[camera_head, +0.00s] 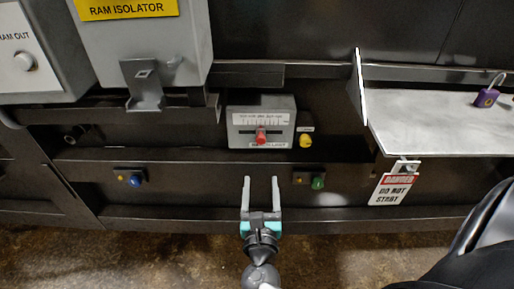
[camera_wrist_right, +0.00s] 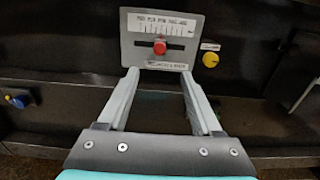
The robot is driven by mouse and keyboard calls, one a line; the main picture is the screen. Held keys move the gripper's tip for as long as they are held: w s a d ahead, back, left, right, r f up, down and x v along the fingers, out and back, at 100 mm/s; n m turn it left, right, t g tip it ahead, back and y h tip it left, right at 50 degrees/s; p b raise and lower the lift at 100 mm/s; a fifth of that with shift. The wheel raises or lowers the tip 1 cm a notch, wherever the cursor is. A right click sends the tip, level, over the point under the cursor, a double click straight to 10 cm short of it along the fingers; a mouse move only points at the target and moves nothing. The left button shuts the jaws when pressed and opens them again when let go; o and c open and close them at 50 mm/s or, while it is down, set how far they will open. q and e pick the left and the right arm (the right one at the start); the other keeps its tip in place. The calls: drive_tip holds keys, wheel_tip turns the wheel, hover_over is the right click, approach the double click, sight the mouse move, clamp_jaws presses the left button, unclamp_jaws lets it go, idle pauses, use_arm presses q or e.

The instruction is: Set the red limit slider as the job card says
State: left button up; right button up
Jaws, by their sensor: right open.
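The red limit slider (camera_head: 261,136) is a red knob on a grey box with a white printed scale (camera_head: 262,118) above it. In the right wrist view the red slider (camera_wrist_right: 159,47) sits under the scale (camera_wrist_right: 160,24), a little left of the scale's middle; the printed values are too small to read surely. My right gripper (camera_head: 261,182) is open and empty, below and in front of the slider box, its two fingers pointing at it. In the right wrist view the fingertips (camera_wrist_right: 160,76) lie just below the slider, apart from it. No job card is clearly visible. My left gripper is not visible.
A yellow knob (camera_head: 306,141) is right of the slider box. Blue (camera_head: 135,181) and green (camera_head: 318,183) knobs sit on a lower rail. A shelf (camera_head: 430,134) at right bears a purple padlock (camera_head: 487,98); a danger tag (camera_head: 393,189) hangs below. The ram isolator box (camera_head: 150,50) is upper left.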

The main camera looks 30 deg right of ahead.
sight(261, 141)
drive_tip(key=b+x, duration=0.1)
drive_tip(key=x, duration=1.3)
drive_tip(key=shift+w+d, duration=0.15)
drive_tip(key=shift+w, duration=0.25)
drive_tip(key=shift+c, duration=0.2)
clamp_jaws()
drive_tip(key=shift+f, duration=0.1)
idle(0.5)
